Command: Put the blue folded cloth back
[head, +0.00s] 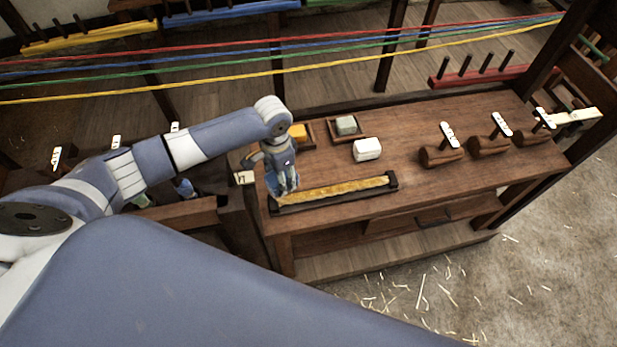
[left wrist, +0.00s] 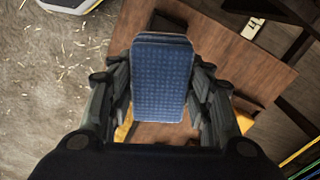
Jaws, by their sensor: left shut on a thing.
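The blue folded cloth (left wrist: 162,78) fills the middle of the left wrist view, a flat padded rectangle with rounded corners. My left gripper (head: 283,186) is shut on it, with fingers on both sides of the cloth. In the head view the cloth (head: 271,183) shows only as a small blue patch, mostly hidden by the fingers. The gripper is at the left end of the wooden bench (head: 415,185), over or beside the end of a dark tray (head: 333,201) with a long yellowish strip. I cannot tell whether the cloth touches anything. My right gripper is not in view.
A white block (head: 367,149), a grey block (head: 346,125) in a small tray and a yellow block (head: 298,132) stand behind the gripper. Several tagged wooden pieces (head: 441,154) stand to the right. Coloured ropes (head: 350,61) stretch across behind the bench. Bare bench lies front right.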

